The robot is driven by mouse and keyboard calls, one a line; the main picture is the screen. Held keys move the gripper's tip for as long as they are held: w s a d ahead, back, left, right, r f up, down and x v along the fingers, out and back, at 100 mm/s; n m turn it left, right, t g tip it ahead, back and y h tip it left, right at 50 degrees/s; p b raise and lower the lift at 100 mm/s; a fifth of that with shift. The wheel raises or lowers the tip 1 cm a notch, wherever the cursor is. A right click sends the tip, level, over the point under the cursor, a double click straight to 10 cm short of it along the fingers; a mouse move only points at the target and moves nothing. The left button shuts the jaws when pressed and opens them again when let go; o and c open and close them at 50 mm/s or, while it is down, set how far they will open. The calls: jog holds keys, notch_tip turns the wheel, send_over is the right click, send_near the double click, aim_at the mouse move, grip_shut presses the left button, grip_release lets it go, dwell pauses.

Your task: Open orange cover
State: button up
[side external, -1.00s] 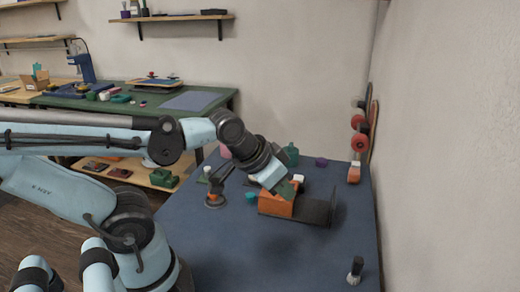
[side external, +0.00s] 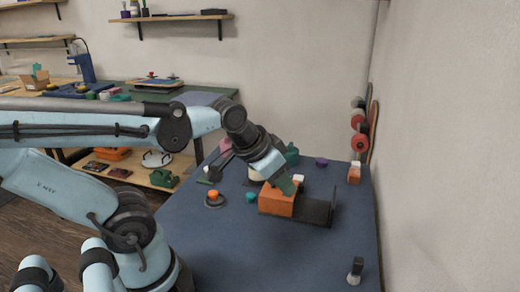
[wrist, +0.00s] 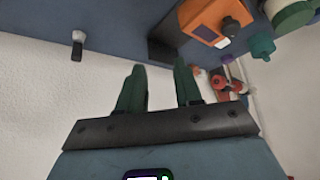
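The orange cover looks like an orange box-shaped part (side external: 275,201) on a dark base with an upright plate (side external: 318,211), on the blue table. In the wrist view the orange part (wrist: 202,17) is at the top right, with a dark round knob and a small white patch. My gripper (side external: 291,184) is just above the orange part's upper right side in the side view; I cannot tell if it touches. In the wrist view my gripper (wrist: 160,66) has its two green fingers apart with nothing between them, and the orange part lies beyond the fingertips.
An orange-topped round button (side external: 213,198) and a teal piece (side external: 251,197) lie left of the orange part. A dark upright peg (side external: 355,270) stands at the front right. Red wheels (side external: 358,132) stand near the wall.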

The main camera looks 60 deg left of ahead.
jog(key=o, duration=0.4)
jog(key=a+r, duration=0.1)
jog(key=a, duration=0.2)
jog(key=a+r+g, duration=0.1)
jog(key=a, duration=0.3)
jog(key=a+r+g, duration=0.1)
jog(key=a, duration=0.3)
jog(key=shift+w+r, duration=0.15)
jog(key=shift+r, duration=0.25)
jog(key=shift+c, duration=0.2)
send_near(279, 192)
jog(key=shift+w+a+f, duration=0.45)
jog(key=shift+f, duration=0.35)
jog(key=shift+w+a+f, duration=0.45)
jog(key=shift+w+f, duration=0.05)
jog(key=shift+f, duration=0.25)
jog(key=shift+w+a+f, duration=0.45)
jog(key=shift+f, duration=0.35)
jog(key=shift+c, duration=0.3)
grip_shut()
